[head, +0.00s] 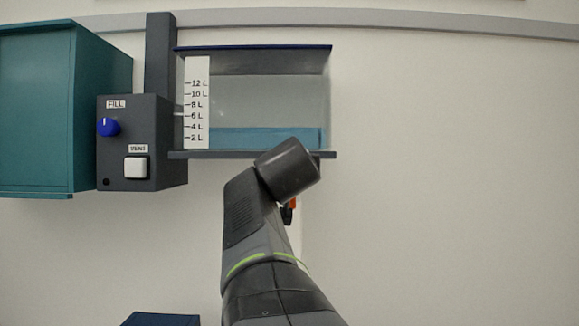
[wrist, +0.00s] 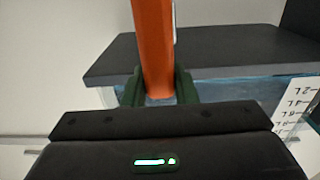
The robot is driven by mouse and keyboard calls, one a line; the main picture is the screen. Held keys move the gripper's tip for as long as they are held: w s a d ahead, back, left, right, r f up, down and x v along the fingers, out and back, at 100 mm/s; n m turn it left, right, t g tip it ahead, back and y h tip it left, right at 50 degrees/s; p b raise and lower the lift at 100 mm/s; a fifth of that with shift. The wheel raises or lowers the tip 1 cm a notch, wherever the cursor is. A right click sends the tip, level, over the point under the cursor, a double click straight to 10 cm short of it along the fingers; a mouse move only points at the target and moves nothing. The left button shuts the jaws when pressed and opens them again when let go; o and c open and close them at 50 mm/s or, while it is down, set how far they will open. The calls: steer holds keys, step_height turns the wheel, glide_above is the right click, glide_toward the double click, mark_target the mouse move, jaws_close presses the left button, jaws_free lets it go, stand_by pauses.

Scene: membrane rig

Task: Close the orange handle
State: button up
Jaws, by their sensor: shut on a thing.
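The orange handle (wrist: 153,45) runs down from the top of the wrist view to between the green fingers of my gripper (wrist: 160,88). My gripper is shut on it. In the head view only a small orange bit of the handle (head: 293,203) shows beside my arm, below the tank; my arm hides the rest. My fingers are hidden in the head view. The clear tank (head: 265,100) above has a litre scale (head: 197,105) and blue liquid (head: 250,138) standing near the 4 L mark.
A dark control box (head: 142,165) with a blue FILL knob (head: 108,127) and a white button (head: 136,168) is left of the tank. A teal cabinet (head: 40,110) hangs further left. A dark blue object (head: 160,319) is at the bottom. The wall at right is clear.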

steer(key=shift+a, duration=0.1)
steer(key=shift+a+f+n+b, duration=0.55)
steer(key=shift+a+f+n, duration=0.15)
steer(key=shift+n, duration=2.3)
steer(key=shift+a+f+n+b, duration=0.6)
steer(key=shift+a+f+n, duration=0.05)
steer(key=shift+n, duration=2.35)
steer(key=shift+a+f+n+b, duration=0.55)
steer(key=shift+a+f+n, duration=0.15)
steer(key=shift+n, duration=2.3)
steer(key=o, duration=1)
